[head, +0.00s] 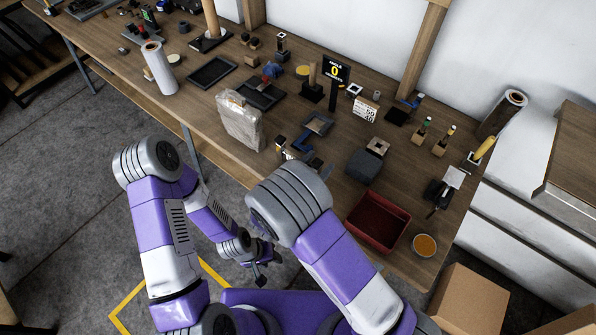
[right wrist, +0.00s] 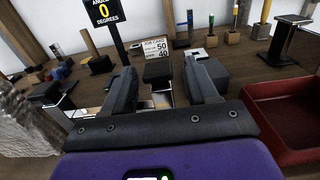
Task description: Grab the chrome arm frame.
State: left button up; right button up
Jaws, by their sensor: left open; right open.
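In the right wrist view, bright chrome bars (right wrist: 166,96) show between and behind my right fingers, below a small black block (right wrist: 157,72). They look like the chrome arm frame, but the fingers and palm hide much of it. My right gripper (right wrist: 166,72) is open over the bench, with nothing clearly held between its fingers. In the head view my right forearm hides most of that gripper. My left gripper (head: 259,277) is open and empty, low in front of the bench and well away from the bench parts.
A red tray (head: 378,222) and an orange-filled bowl (head: 424,245) stand near the bench's right end. A dark grey block (head: 363,166) lies behind the tray. A wrapped bundle (head: 240,120) stands to the left. An angle sign (head: 336,70) and small parts crowd the back.

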jog(key=shift+x, duration=0.95)
jog(key=shift+c, duration=0.3)
grip_shut()
dwell(0.4)
